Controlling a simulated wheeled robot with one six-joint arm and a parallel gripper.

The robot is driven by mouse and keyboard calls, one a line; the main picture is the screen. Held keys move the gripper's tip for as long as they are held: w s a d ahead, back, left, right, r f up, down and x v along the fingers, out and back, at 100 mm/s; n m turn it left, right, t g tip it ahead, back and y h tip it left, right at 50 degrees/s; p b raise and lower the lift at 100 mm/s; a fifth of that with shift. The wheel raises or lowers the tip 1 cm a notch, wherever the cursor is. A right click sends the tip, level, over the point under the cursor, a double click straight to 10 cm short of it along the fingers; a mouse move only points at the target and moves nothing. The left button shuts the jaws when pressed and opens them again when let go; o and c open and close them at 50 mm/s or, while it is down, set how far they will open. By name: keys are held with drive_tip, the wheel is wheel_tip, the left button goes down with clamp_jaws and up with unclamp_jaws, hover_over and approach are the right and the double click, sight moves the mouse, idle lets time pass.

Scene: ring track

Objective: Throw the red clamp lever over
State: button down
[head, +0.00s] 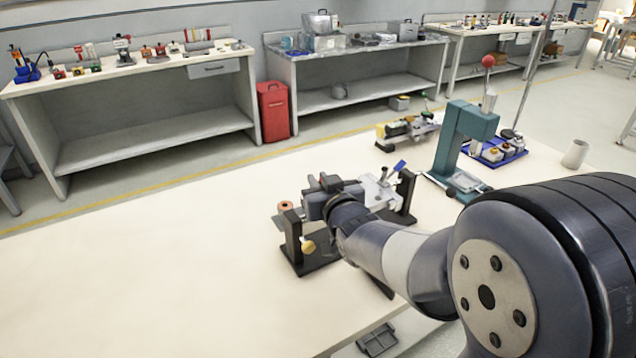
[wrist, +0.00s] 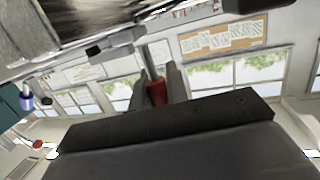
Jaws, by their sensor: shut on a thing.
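The red clamp lever shows in the wrist view as a red grip (wrist: 156,93) on a grey metal rod. My gripper (wrist: 154,82) is shut on this red grip, with one finger on each side. In the head view my gripper (head: 322,185) is over the black fixture (head: 318,262) on the table, and the red lever is hidden there by my gripper and arm. The fixture has a dark upright post at each end, an orange disc on the left one and a yellow knob low down.
A teal press (head: 465,135) with a red ball knob stands right of the fixture. A small mechanism (head: 408,130) lies at the far edge. The table's left side is clear.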

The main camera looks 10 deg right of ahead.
idle(0.4)
drive_tip(key=c, duration=1.4)
unclamp_jaws()
drive_tip(key=v, duration=1)
drive_tip(key=shift+s+p, duration=0.3)
drive_tip(key=shift+s, duration=0.05)
drive_tip(key=shift+b+x, duration=0.3)
drive_tip(key=shift+x, duration=5.1)
drive_tip(key=shift+d, duration=0.1)
